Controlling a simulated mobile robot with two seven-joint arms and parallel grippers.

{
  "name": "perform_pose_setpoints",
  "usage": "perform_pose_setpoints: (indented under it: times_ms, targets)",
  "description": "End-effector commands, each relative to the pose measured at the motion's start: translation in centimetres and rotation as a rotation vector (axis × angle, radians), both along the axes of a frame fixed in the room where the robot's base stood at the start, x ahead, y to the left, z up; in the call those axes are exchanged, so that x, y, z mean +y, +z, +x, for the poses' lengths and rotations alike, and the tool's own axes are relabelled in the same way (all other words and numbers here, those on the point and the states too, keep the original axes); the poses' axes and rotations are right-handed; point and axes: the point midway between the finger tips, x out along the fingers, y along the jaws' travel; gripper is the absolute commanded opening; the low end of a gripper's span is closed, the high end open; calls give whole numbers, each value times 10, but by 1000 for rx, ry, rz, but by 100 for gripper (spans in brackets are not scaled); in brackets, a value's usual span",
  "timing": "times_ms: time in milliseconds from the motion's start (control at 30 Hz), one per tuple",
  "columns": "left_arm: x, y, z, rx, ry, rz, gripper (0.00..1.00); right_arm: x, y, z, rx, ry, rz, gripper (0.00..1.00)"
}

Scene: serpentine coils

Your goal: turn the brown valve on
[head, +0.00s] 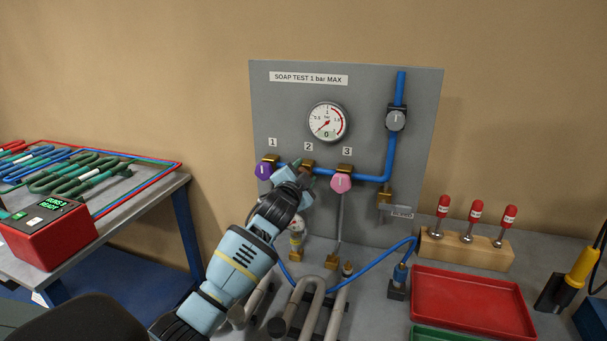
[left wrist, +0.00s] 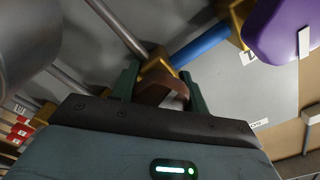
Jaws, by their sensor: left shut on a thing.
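The brown valve (left wrist: 156,92) shows in the left wrist view as a brown knob with a pale mark, in front of a brass body. My left gripper (left wrist: 159,82) has its two green fingers on either side of it and is shut on it. In the head view my left gripper (head: 302,176) is at the position labelled 2 on the grey panel (head: 285,110), and it hides the knob there. Only the brass fitting (head: 308,164) above it shows. My right gripper is not in view.
A purple valve (head: 265,170) is close on the left and a pink valve (head: 341,183) on the right. A grey valve (head: 395,120) and a gauge (head: 327,122) are higher. Grey coils and a blue hose (head: 370,264) lie below. A red tray (head: 470,302) is at right.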

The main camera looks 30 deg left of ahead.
Motion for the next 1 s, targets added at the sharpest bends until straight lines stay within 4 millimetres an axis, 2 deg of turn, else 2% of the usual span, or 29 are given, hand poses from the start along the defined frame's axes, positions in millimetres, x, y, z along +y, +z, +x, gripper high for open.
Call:
perform_pose_setpoints:
  times_ms: [1000]
  targets:
    - [-1,-1,0,-220,1,-923,22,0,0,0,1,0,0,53]
